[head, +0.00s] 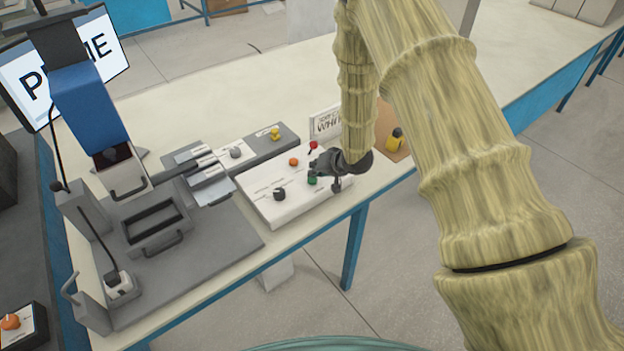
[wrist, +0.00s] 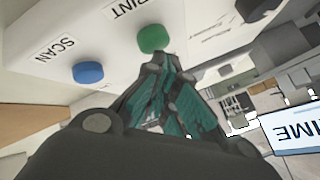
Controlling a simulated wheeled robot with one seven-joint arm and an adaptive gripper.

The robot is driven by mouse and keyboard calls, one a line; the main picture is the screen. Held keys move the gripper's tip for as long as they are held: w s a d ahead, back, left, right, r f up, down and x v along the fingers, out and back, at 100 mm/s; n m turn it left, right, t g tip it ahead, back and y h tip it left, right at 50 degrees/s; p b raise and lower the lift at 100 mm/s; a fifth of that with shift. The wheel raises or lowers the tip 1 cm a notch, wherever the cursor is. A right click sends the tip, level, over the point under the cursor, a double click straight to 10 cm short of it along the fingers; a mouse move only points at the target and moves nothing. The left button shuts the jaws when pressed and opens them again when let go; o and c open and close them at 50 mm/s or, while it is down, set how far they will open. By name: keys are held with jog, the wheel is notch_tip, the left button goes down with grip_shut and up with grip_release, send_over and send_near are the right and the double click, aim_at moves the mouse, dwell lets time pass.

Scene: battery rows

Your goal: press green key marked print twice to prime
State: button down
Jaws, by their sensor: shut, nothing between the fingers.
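The green key (wrist: 152,38) sits on a white control panel, beside lettering that ends in "RINT". It also shows in the head view (head: 312,180), partly beside my gripper. My gripper (wrist: 160,62) is shut and empty, its fingertips right at the edge of the green key. I cannot tell whether they touch it. The blue key (wrist: 88,72) marked "SCAN" is to the left in the wrist view. The white panel (head: 262,185) also carries a red button, an orange button and a dark knob (head: 280,194).
A screen (head: 98,38) at the back left shows "PRIME", partly covered by a blue-headed machine (head: 90,100). A yellow-and-black device (head: 396,138) stands right of the panel. A sign (head: 325,122) stands behind it. The table (head: 225,90) is clear behind the panel.

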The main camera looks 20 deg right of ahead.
jog(key=shift+f, duration=0.55)
dwell(0.8)
jog(key=shift+r, duration=0.1)
jog(key=shift+r+p, duration=0.5)
jog(key=shift+r, duration=0.35)
jog(key=shift+r, duration=0.1)
jog(key=shift+r+p, duration=1.8)
jog(key=shift+r, duration=0.65)
